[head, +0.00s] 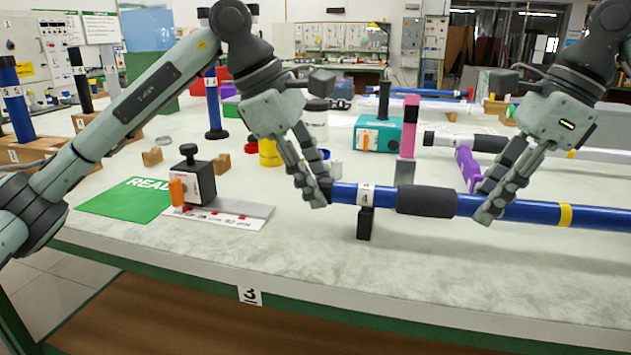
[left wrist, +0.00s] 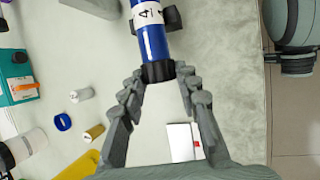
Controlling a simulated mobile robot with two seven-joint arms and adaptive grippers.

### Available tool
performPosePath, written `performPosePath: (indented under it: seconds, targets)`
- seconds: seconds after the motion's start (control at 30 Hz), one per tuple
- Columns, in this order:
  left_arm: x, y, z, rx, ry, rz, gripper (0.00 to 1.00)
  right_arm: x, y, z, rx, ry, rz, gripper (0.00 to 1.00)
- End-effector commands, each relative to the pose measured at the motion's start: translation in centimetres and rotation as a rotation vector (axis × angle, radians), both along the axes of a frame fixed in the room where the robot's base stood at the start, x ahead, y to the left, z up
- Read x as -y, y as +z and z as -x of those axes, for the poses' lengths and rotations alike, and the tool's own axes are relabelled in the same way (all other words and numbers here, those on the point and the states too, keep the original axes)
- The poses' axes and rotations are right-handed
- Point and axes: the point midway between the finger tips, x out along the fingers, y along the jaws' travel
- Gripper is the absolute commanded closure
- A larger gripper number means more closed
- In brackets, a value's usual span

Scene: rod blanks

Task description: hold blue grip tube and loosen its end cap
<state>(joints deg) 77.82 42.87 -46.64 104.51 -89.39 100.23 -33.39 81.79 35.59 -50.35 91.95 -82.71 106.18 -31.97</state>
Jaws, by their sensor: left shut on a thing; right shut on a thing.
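The blue grip tube (head: 470,205) lies level above the table, with a black foam sleeve (head: 425,200), a white label "4" and a yellow band. A small black stand (head: 365,222) is under its left part. Its black end cap (left wrist: 158,71) is at the tube's left end, between the fingers of my left gripper (left wrist: 160,80). In the head view my left gripper (head: 322,194) is shut on this cap and hides most of it. My right gripper (head: 482,208) is shut on the tube just right of the foam sleeve.
A black-knobbed clamp block (head: 195,182) stands on a white plate left of my left gripper, beside a green mat (head: 125,200). A teal box (head: 378,135), a pink post (head: 409,130) and a purple support (head: 468,168) stand behind the tube. The table front is clear.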

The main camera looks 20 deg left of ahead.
Motion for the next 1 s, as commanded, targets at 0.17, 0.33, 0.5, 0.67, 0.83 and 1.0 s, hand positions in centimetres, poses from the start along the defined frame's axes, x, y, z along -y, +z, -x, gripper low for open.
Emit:
performPosePath:
  seconds: [0.17,0.33,0.5,0.67,0.83,1.0]
  targets:
    - [0.04,0.11,-0.41,-0.157,0.000,0.003,0.97,0.01,0.04,0.02,0.000,0.001,0.000,1.00]
    - [0.06,0.09,-0.60,-0.296,-0.003,0.003,0.97,0.00,0.04,0.02,0.000,0.001,0.000,1.00]
    - [0.01,0.03,-0.78,-0.409,-0.004,0.003,0.97,0.01,0.05,0.02,0.001,0.002,0.000,1.00]
    - [0.03,-0.03,-0.85,-0.485,-0.007,0.003,0.97,0.00,0.05,0.02,0.001,0.002,0.000,1.00]
    - [-0.02,-0.03,-0.92,-0.530,-0.007,0.003,0.97,0.00,0.05,0.01,0.001,0.001,0.000,1.00]
    - [-0.02,-0.03,-0.94,-0.548,-0.007,0.005,0.97,0.00,0.06,0.01,0.001,0.001,-0.001,1.00]
